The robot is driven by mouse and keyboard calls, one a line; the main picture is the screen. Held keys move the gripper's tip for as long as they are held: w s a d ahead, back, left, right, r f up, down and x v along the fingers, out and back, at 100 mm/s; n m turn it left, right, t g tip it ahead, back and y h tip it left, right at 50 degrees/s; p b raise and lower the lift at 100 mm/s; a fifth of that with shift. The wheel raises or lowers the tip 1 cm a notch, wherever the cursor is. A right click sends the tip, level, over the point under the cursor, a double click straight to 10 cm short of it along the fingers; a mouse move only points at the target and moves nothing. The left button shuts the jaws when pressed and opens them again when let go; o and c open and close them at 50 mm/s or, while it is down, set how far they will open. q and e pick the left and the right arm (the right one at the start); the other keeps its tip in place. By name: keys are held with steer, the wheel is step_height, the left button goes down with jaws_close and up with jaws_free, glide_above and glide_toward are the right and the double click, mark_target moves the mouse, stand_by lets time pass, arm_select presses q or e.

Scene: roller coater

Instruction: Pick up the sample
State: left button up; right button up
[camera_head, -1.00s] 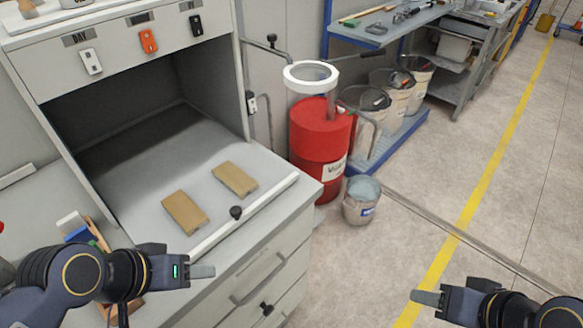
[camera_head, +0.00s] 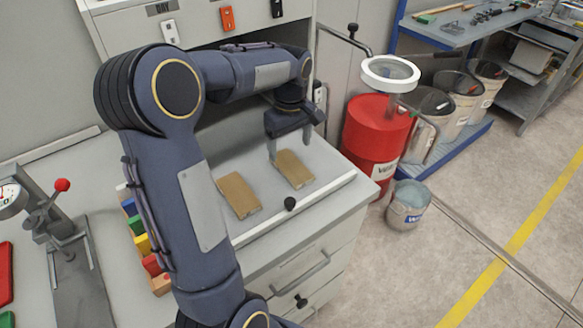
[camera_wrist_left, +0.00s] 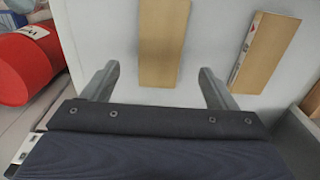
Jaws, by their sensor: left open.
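Two flat tan sample blocks lie side by side on the grey surface of the cabinet recess. In the head view one (camera_head: 293,168) is at the right, nearer the red drum, and the other (camera_head: 237,195) is at the left. My left gripper (camera_head: 289,145) is open, pointing down above the back end of the right block. In the left wrist view that block (camera_wrist_left: 163,40) lies between the two spread fingers, with space on both sides. The other block (camera_wrist_left: 265,50) is to the right. I cannot tell the exact height of the fingertips. My right gripper is out of view.
A white front rail (camera_head: 312,207) with a black knob (camera_head: 290,203) edges the surface. A red drum (camera_head: 378,140) and a bucket (camera_head: 408,205) stand right of the cabinet. A rack of coloured blocks (camera_head: 142,245) and a red-knobbed lever device (camera_head: 62,225) are at left.

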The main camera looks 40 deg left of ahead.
mark_target(291, 166)
arm_select(q)
steer(key=f, duration=0.6)
steer(key=shift+s+d+f+p, duration=0.1)
steer(key=shift+d+p, duration=0.1)
steer(key=shift+p, duration=0.15)
steer(key=shift+c, duration=0.4)
steer(key=c, duration=1)
